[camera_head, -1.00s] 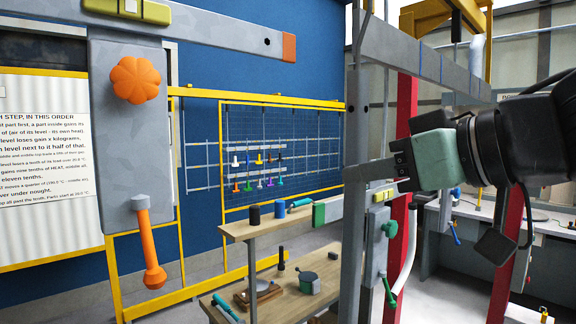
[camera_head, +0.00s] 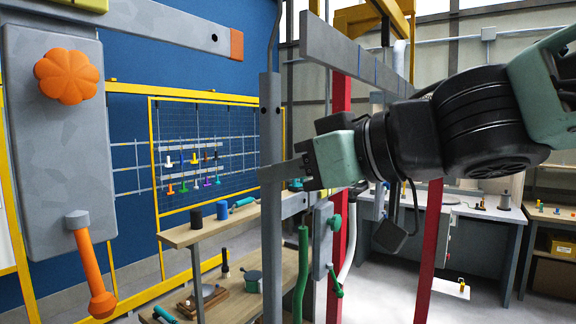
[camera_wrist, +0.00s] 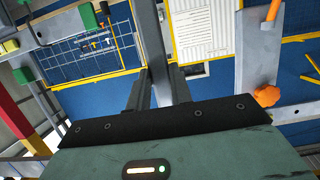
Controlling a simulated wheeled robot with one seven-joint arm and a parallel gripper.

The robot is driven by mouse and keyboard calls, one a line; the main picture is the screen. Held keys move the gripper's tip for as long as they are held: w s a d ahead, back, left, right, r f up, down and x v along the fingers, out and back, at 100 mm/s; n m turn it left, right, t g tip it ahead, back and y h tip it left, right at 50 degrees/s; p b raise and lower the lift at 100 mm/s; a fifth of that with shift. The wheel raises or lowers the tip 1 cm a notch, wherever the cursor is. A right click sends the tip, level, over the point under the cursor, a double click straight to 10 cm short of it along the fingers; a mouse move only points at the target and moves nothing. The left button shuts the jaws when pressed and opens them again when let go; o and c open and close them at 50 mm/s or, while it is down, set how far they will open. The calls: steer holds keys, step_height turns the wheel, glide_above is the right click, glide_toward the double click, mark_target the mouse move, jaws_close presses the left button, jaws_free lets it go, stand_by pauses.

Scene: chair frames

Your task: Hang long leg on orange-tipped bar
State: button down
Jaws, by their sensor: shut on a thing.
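The long leg (camera_head: 271,215) is a grey upright post with small holes near its upper part and a thin rod above. My gripper (camera_head: 300,170) is shut on it at mid-height. In the wrist view the leg (camera_wrist: 152,45) runs between my fingers (camera_wrist: 160,90). The orange-tipped bar (camera_head: 170,22) reaches in from the upper left, and its orange end (camera_head: 237,43) is a short way left of the leg's top in the picture. Whether they differ in depth is hard to tell. The leg's lower end is out of view.
A grey panel (camera_head: 55,150) with an orange knob (camera_head: 68,76) and orange handle (camera_head: 92,270) hangs at left. A wooden bench (camera_head: 185,236) holds canisters. A green tube (camera_head: 302,270) stands beside the leg. Another grey bar (camera_head: 345,52) and red posts (camera_head: 340,200) are at right.

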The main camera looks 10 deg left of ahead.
steer(key=shift+r+x, duration=0.15)
steer(key=shift+x, duration=1.15)
steer(key=shift+r+x, duration=0.1)
steer(key=shift+x, duration=1.2)
steer(key=shift+r+p, duration=0.1)
steer(key=shift+p, duration=0.5)
